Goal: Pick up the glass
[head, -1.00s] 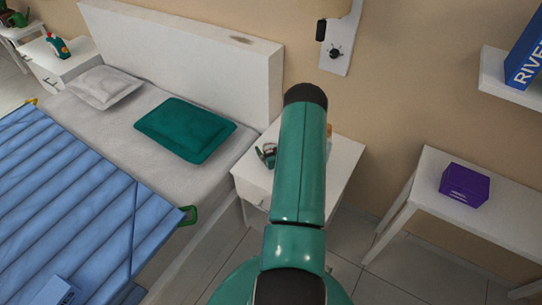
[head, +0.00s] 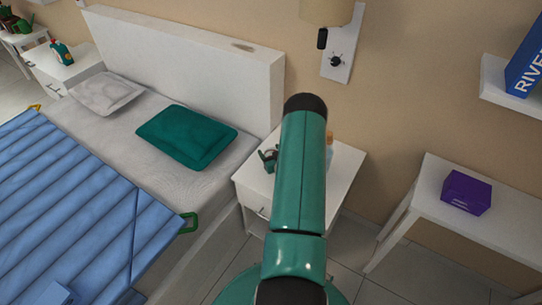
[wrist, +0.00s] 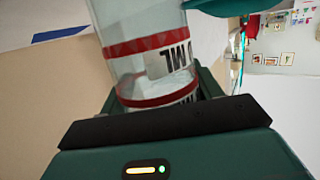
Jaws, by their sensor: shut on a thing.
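The glass (wrist: 140,28) is a clear vessel with red bands and a white label with black lettering. It fills the upper middle of the wrist view and looks tilted there. My gripper (wrist: 160,88) is shut on the glass, with its dark green fingers on both sides of the lower part. The top of the glass runs out of the picture. In the head view my arm covers most of the bedside table (head: 348,160), and I cannot make out the glass there.
An orange-topped bottle (head: 329,146) shows just right of my arm. A bed with a green pillow (head: 187,136) and blue cover (head: 70,200) lies to the left. A white side table with a purple box (head: 466,192) stands right. Floor shows between the tables.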

